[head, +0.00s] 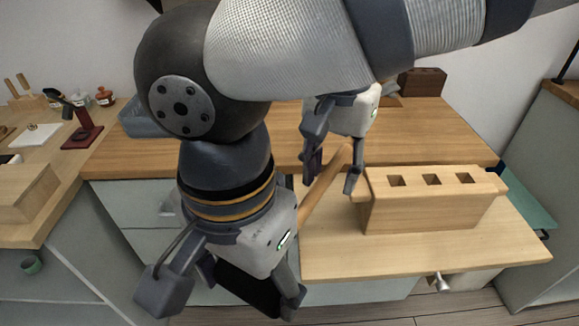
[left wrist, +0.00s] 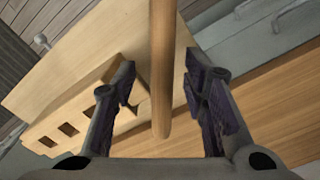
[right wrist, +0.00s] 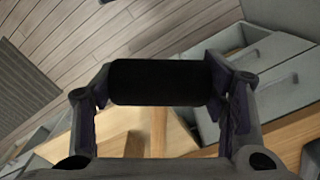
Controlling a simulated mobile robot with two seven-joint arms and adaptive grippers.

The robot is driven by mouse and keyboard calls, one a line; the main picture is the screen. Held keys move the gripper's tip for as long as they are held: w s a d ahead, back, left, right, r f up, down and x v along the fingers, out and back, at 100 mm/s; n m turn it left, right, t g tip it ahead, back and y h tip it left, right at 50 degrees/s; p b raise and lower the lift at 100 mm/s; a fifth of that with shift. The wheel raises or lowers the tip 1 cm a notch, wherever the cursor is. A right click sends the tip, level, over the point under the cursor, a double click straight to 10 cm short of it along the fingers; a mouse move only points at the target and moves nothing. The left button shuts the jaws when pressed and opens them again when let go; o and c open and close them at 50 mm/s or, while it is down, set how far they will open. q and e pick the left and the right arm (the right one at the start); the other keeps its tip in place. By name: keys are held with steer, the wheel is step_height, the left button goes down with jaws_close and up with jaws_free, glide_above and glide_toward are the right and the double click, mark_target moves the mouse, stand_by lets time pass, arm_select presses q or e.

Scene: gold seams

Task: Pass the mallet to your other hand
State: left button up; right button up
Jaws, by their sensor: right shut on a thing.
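The mallet has a black head (head: 247,291) and a wooden handle (head: 322,188). My right gripper (head: 228,295) is shut on the black head, which spans between its fingers in the right wrist view (right wrist: 158,82). The handle slants up and right from there toward my left gripper (head: 332,184). My left gripper is open, with its fingers on either side of the handle. In the left wrist view the handle (left wrist: 161,70) runs between the fingers, with a gap on each side. Part of the mallet is hidden behind my right gripper in the head view.
A wooden block with square holes (head: 430,205) stands on the light wooden board (head: 420,255), right of my left gripper. A dark block (head: 422,82) stands at the back. A dark red stand (head: 86,130) and small jars (head: 104,97) are on the left counter.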

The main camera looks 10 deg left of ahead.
arm_select(q)
step_height(320, 180, up, 12)
steer(key=a+f+n+h, duration=0.1)
steer(key=a+f, duration=0.3)
steer(key=f, duration=0.5)
steer(key=a+f, duration=0.4)
steer(key=f, duration=0.5)
steer(key=a+f+n+h, duration=0.1)
steer(key=a+f, duration=0.3)
steer(key=f, duration=0.5)
steer(key=s+a+f+g, duration=0.1)
steer(key=s+a+f, duration=0.1)
steer(key=s+f, duration=1)
steer(key=s+a+f+n+y, duration=0.1)
steer(key=s+a, duration=0.1)
steer(key=s, duration=0.7)
steer(key=s+a+f+y, duration=0.1)
steer(key=s+a+f, duration=0.1)
steer(key=s, duration=0.7)
steer(key=shift+a+f+n, duration=0.25)
steer(key=shift+a+n, duration=0.15)
steer(key=shift+a, duration=0.3)
